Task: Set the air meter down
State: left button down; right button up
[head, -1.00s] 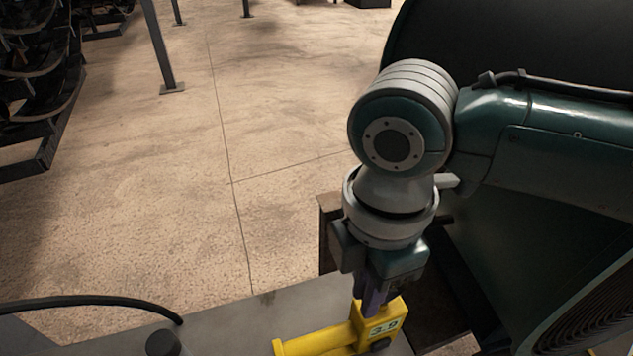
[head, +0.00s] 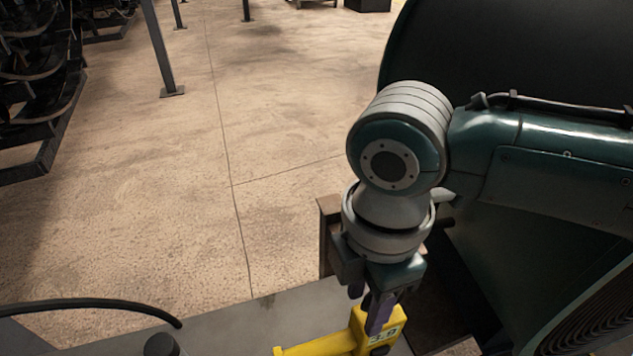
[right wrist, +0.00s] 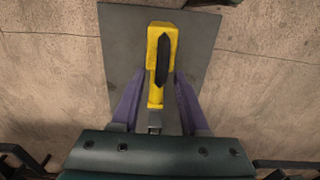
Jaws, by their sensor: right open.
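The yellow air meter (head: 330,342) with a small number display lies on a grey plate-like surface (head: 235,322) at the bottom of the head view. In the right wrist view the air meter (right wrist: 161,50) shows from above, with a black part along its middle, over the grey surface (right wrist: 120,45). My right gripper (head: 368,310) is just above the meter's display end. In the right wrist view its purple fingers (right wrist: 157,100) stand open on either side of the meter, with gaps between. The meter's lower edge is cut off in the head view. My left gripper is not in view.
A black hose (head: 100,305) curves at the lower left. Dark racks (head: 40,90) stand on the far left, with a grey post (head: 163,50) beside them. The concrete floor (head: 200,190) beyond the surface is clear.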

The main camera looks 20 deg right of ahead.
notch_tip(320, 180, up, 12)
jog(key=p, duration=0.1)
jog(key=s+a+f+m+t+y, duration=0.2)
jog(key=s+a+f+m+y, duration=0.1)
jog(key=s+a+m, duration=0.3)
jog(key=s+d+m+t+h, duration=0.1)
jog(key=s+d+m+h, duration=0.1)
jog(key=s+d+m, duration=0.4)
jog(key=d+m, duration=0.4)
jog(key=d, duration=0.2)
jog(key=shift+s+f+m+t+h, duration=0.25)
jog(key=shift+s+m+t+h, duration=0.05)
jog(key=shift+h, duration=0.1)
jog(key=shift+d, duration=0.1)
notch_tip(320, 180, up, 33)
jog(key=p, duration=3.3)
jog(key=shift+f, duration=0.1)
